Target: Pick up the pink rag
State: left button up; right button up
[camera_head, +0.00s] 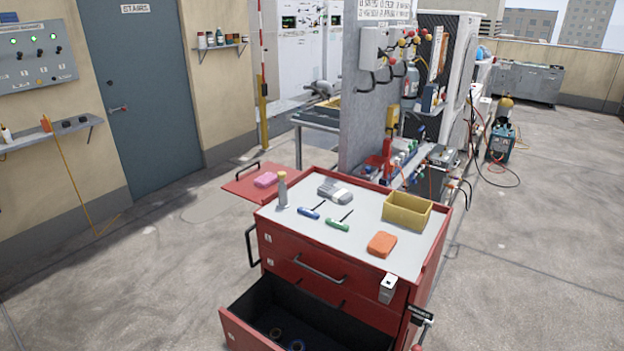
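The pink rag (265,180) lies as a small folded bundle on the red side shelf (238,186), which sticks out at the left of the red tool cart (330,262). Nothing covers the rag, and it lies near the cart's back left corner. Neither of my grippers shows in the head view.
A lower drawer (272,321) stands open. Floor at left is clear.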

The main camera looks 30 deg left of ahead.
aim_at(266, 181)
jog(key=i+j+z, duration=0.15)
jog(key=j+z, duration=0.2)
jog(key=j, duration=0.25)
jog(key=j+z, duration=0.35)
jog(key=j, duration=0.25)
jog(key=j+z, duration=0.35)
jog(key=j, duration=0.25)
